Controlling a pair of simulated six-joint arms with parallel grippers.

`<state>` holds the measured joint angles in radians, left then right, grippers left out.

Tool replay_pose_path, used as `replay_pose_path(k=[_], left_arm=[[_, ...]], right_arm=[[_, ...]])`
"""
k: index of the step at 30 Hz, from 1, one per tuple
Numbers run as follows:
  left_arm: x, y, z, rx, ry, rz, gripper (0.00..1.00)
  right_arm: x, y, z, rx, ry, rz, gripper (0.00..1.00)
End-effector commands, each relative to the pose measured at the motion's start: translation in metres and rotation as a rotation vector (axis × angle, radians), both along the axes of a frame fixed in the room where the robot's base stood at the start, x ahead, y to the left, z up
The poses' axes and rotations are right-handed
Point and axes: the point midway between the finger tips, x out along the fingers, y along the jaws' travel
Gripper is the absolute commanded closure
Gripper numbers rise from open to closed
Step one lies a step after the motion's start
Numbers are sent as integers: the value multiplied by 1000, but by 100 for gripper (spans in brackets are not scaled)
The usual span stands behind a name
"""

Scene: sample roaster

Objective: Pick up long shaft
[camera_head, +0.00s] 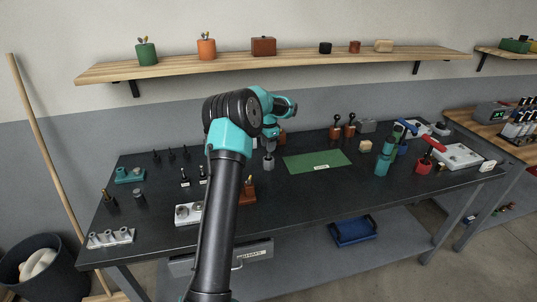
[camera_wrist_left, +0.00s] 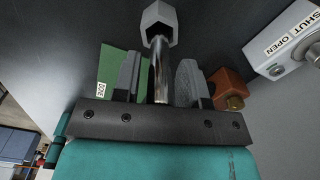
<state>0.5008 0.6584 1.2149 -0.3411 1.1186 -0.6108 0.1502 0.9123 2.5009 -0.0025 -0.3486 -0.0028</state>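A shiny metal shaft with a grey hexagonal head (camera_wrist_left: 158,60) stands between the two fingers of my left gripper (camera_wrist_left: 158,82) in the left wrist view. A gap shows on each side of the shaft, so the fingers look open around it and apart from it. In the head view my left gripper (camera_head: 268,146) points down over the dark bench, with a small grey piece (camera_head: 268,164) just below it. I cannot tell whether the shaft touches the bench. My right gripper is not in view.
A green mat (camera_head: 317,162) lies right of my left gripper on the dark bench (camera_head: 310,195). A brown block (camera_head: 248,194) stands close in front. Teal and red-handled tools (camera_head: 427,160) stand at the right. Several small dark parts stand at the left.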

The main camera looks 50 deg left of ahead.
Motion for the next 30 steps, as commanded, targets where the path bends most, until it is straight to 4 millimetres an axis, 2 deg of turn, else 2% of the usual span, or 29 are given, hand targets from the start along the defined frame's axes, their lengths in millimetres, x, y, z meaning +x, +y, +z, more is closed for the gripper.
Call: replay_pose_path(k=[1, 12, 25, 30], left_arm=[[0, 0, 0, 0, 0, 0, 66], [0, 0, 0, 0, 0, 0, 100], [0, 0, 2, 2, -1, 0, 100], [1, 0, 11, 2, -4, 0, 100]], right_arm=[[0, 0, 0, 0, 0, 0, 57], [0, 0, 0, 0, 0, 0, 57], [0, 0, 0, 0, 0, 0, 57], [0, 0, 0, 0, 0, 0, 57]])
